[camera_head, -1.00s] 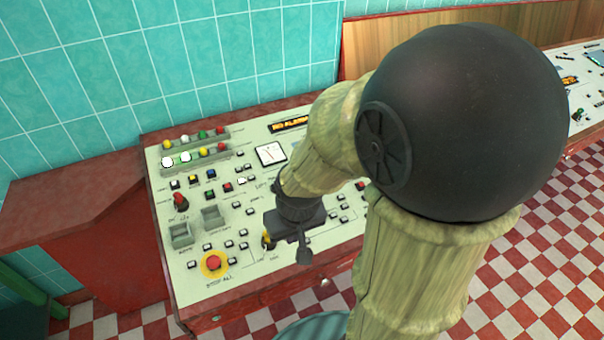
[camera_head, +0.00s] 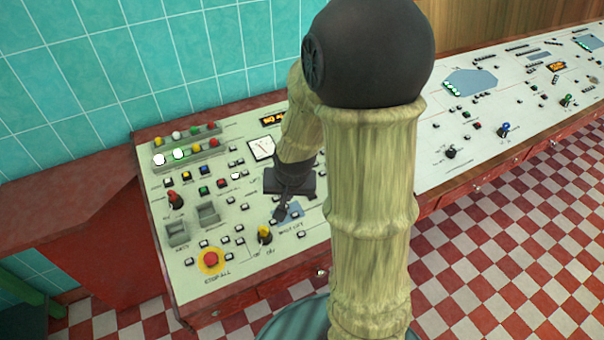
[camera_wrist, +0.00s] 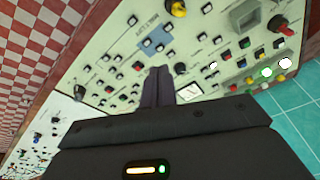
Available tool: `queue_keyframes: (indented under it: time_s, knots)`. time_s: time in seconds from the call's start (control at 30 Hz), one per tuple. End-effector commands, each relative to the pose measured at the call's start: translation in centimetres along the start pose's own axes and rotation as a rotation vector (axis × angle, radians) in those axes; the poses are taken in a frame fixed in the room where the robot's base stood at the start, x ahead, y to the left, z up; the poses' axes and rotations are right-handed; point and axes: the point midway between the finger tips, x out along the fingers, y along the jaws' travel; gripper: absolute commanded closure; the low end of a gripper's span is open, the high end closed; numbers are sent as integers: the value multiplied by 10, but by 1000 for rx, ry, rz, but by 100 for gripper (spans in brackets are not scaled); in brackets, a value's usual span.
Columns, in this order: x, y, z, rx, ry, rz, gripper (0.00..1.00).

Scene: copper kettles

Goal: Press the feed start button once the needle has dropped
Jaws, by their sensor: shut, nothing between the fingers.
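A white square dial (camera_head: 262,147) sits on the sloping control panel (camera_head: 222,262), just left of my arm. It also shows in the wrist view (camera_wrist: 188,92). Its needle is too small to read. Many small push buttons cover the panel, and their labels are too small to read, so I cannot tell which is feed start. One button (camera_head: 236,176) glows white below the dial; it shows in the wrist view too (camera_wrist: 216,65). My gripper (camera_head: 279,215) is shut and empty, over the panel beside a blue-grey patch (camera_head: 294,210). In the wrist view its fingers (camera_wrist: 157,72) point at the panel.
A red stop button (camera_head: 211,259) on a yellow ring is near the front left. A yellow knob (camera_head: 264,234) stands close to my gripper. A red lever (camera_head: 176,198) and lamp rows (camera_head: 185,137) are further left. Another long panel (camera_head: 480,130) runs right.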

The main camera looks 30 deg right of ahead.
Motion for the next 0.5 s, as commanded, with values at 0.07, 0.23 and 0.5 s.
queue_keyframes:
  time_s: [0.07, 0.23, 0.5]
  knots:
    - [14, 6, -27, 149, 26, -23, 100]
    - [50, 16, -73, 482, 78, -125, 100]
    - [101, 40, -131, 1060, 80, -389, 100]
